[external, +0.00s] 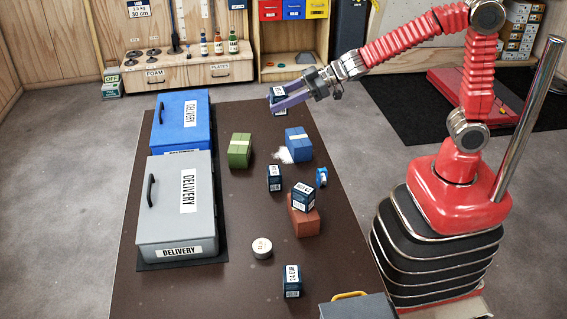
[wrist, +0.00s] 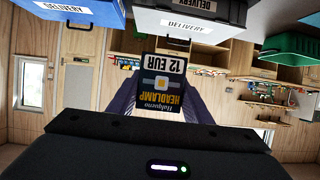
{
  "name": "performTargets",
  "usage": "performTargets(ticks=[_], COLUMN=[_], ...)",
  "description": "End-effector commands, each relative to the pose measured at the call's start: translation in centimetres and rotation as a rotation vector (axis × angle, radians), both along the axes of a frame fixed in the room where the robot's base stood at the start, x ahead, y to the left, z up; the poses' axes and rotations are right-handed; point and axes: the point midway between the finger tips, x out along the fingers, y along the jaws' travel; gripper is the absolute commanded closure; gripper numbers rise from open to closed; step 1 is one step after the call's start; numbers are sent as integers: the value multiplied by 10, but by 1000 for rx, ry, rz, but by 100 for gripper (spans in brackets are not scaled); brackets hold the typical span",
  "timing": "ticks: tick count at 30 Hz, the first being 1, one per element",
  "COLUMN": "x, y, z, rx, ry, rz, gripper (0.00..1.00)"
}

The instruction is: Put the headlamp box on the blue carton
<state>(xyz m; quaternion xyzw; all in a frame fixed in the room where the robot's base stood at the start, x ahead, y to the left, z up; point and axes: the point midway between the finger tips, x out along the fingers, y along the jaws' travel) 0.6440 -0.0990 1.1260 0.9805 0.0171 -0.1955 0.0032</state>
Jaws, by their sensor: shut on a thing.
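My gripper (external: 283,101) is shut on the headlamp box (wrist: 162,82) and holds it in the air, towards the far side of the table. In the external view, dark parts of the headlamp box (external: 277,92) show around the fingers. Its black, white and yellow label faces the wrist camera. The blue carton (external: 298,148) sits on the table with a pale stripe on its top. In the external view it appears below and slightly right of my gripper, apart from it. I cannot make it out in the wrist view.
A blue case (external: 181,121) and a grey case (external: 179,207) stand along the table's left side. A green carton (external: 239,152) and small dark box (external: 274,178) are near the middle. Another dark box (external: 304,195) rests on a red carton (external: 303,222). A white tin (external: 262,248) is nearer.

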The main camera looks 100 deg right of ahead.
Motion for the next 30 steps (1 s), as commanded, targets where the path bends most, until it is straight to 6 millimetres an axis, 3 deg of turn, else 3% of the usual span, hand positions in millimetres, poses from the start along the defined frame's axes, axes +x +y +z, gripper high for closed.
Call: performTargets(ticks=[6, 18, 28, 30], x=[-19, -66, -99, -99], y=[-49, -125, -162, -161], z=[-13, -43, -62, -74], rx=[1, 2, 2, 4], ry=[2, 1, 0, 3], rz=[-4, -19, -38, -35], gripper=[80, 80, 80, 80])
